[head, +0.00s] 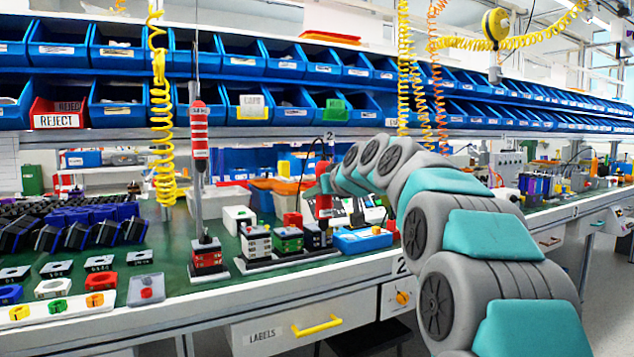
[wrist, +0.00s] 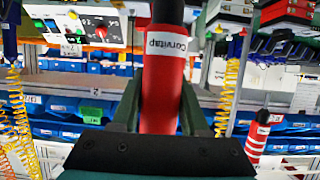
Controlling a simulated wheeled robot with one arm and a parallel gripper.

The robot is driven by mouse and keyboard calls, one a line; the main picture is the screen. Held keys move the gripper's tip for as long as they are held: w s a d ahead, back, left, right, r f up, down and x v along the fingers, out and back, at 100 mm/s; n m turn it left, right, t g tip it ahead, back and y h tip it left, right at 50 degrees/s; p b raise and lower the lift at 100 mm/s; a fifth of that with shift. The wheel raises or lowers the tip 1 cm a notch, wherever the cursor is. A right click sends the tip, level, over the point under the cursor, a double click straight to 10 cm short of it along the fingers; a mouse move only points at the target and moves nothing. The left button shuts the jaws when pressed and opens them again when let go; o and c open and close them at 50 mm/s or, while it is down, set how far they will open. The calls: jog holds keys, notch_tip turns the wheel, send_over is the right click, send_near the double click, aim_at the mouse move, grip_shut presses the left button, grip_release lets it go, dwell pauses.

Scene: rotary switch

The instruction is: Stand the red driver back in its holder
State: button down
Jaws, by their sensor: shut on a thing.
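The red driver (wrist: 163,85) stands between the two dark fingers of my gripper (wrist: 161,112) in the wrist view. It has a white label reading Corvitap and a black end at the top of the picture. In the head view, the red driver (head: 323,204) shows upright at the end of my arm, above the bench behind the small fixtures. My gripper (head: 326,184) is shut on it; its fingers are small and partly hidden there. I cannot tell which thing is the holder.
A red-and-white striped driver (head: 199,130) hangs left of my arm; it also shows in the wrist view (wrist: 257,138). Yellow coiled hoses (head: 161,110) hang before the blue bins.

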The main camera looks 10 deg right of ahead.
jog(key=s+f+m+h, duration=0.2)
jog(key=s+f, duration=0.1)
jog(key=f, duration=0.7)
jog(key=s+f+m+h, duration=0.2)
jog(key=f+h, duration=0.1)
jog(key=f, duration=0.7)
jog(key=s+f+m+h, duration=0.2)
jog(key=s+f+h, duration=0.1)
jog(key=f, duration=0.7)
jog(key=shift+s+d+f+m, duration=0.2)
jog(key=shift+s+d+m, duration=0.15)
jog(key=shift+m, duration=0.05)
jog(key=shift+a+r, duration=0.1)
